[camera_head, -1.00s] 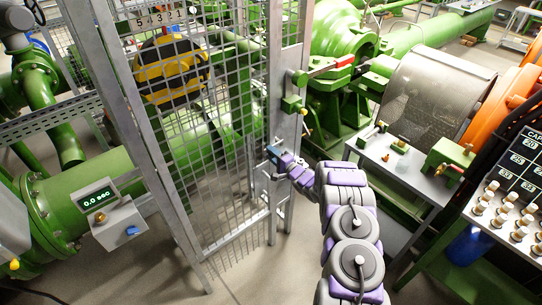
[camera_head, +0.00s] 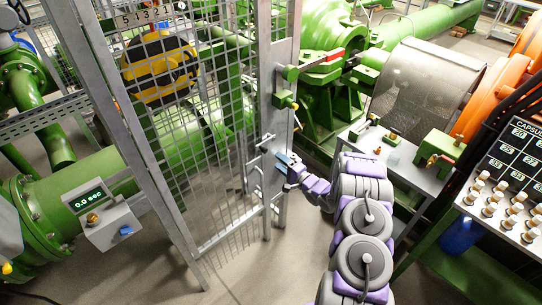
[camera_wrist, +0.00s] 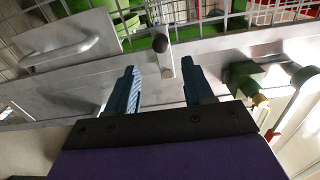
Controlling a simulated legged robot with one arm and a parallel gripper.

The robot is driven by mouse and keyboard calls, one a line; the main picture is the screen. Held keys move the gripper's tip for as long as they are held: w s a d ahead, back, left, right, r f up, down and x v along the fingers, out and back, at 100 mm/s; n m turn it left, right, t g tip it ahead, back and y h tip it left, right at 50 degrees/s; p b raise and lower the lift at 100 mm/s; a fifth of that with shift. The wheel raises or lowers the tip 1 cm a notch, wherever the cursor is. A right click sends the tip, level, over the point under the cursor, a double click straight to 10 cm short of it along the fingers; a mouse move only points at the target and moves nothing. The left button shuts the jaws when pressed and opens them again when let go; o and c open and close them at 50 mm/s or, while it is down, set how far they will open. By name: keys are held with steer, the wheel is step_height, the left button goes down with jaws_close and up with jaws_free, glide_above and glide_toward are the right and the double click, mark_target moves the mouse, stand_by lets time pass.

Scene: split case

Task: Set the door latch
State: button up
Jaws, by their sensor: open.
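The mesh door (camera_head: 190,150) has a grey metal frame and stands beside a grey post (camera_head: 280,110). In the wrist view, a short metal lever with a dark round knob (camera_wrist: 160,44), apparently the latch, sits on the grey frame (camera_wrist: 80,85). My gripper (camera_wrist: 160,72) is open, with one blue finger on each side of this lever. I see no finger closed on it, and contact is unclear. In the head view, my gripper (camera_head: 284,162) is at the post, below a small lever (camera_head: 266,141). A plate with a bar handle (camera_wrist: 62,50) lies left of the fingers.
A metal side table (camera_head: 390,150), a mesh drum cover (camera_head: 415,85) and a capsule panel (camera_head: 510,170) stand to the right. A timer box (camera_head: 105,225) is at the left. Floor is open in front of the door.

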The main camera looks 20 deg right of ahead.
steer(key=v, duration=0.7)
steer(key=shift+s, duration=0.2)
steer(key=shift+d, duration=0.1)
steer(key=w+d+r+n+g+h+b, duration=0.2)
steer(key=w+r+n+g+h, duration=0.1)
steer(key=r+n+g+h, duration=0.15)
steer(key=s+a+r+n+g+h+b, duration=0.25)
steer(key=s+r+g+h, duration=0.25)
steer(key=s+r, duration=0.3)
steer(key=s+a+r+n+g+y+b, duration=0.1)
steer(key=s+a+r+n+g, duration=0.1)
steer(key=s+a, duration=0.5)
steer(key=s+a+r+n+g+y+b, duration=0.1)
steer(key=s+a+g, duration=0.3)
steer(key=s, duration=1.5)
steer(key=s+a+r+n+g+y+b, duration=0.1)
steer(key=s+a+r+n+g, duration=0.2)
steer(key=s+a, duration=0.7)
steer(key=s+n, duration=0.1)
steer(key=s, duration=0.2)
steer(key=shift+s+a+r, duration=0.2)
steer(key=shift+s+a, duration=0.1)
steer(key=shift+a, duration=0.05)
